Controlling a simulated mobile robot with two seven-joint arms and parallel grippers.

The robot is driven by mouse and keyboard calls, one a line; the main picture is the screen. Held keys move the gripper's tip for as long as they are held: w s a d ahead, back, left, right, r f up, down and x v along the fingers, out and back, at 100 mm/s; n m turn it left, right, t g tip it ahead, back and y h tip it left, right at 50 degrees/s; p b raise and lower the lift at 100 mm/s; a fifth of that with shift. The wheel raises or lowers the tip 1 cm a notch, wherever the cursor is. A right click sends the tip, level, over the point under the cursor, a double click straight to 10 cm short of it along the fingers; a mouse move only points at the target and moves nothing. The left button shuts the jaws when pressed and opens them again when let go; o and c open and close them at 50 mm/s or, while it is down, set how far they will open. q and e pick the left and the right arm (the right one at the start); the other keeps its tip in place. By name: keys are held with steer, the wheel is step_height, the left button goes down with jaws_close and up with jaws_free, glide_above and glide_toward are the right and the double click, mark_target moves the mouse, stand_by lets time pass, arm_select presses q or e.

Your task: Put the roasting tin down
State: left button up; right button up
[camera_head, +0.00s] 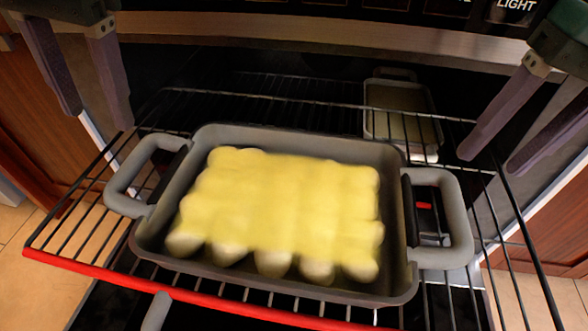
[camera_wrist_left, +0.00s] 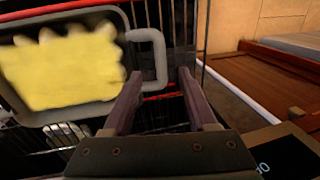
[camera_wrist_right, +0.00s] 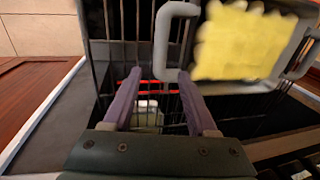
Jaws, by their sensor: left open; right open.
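The grey roasting tin (camera_head: 285,288) rests on the pulled-out wire rack (camera_head: 85,225), with yellow-topped food (camera_head: 285,205) in it. It has a loop handle at each end, the left handle (camera_head: 118,190) and the right handle (camera_head: 458,215). My left gripper (camera_head: 98,120) is open and empty, above and behind the left handle; the tin also shows in the left wrist view (camera_wrist_left: 125,22). My right gripper (camera_head: 490,163) is open and empty, above and to the right of the right handle. In the right wrist view that handle (camera_wrist_right: 160,40) lies beyond the fingers, apart from them.
The rack has a red front edge (camera_head: 200,298). A smaller pan (camera_head: 400,112) sits deeper in the oven at the back right. The oven's top frame and control panel (camera_head: 330,30) stand close above. Wooden cabinets (camera_head: 30,130) flank the opening.

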steer(key=shift+d+r, duration=0.15)
steer(key=shift+r, duration=0.6)
steer(key=shift+d+r, duration=0.15)
steer(key=shift+r, duration=0.6)
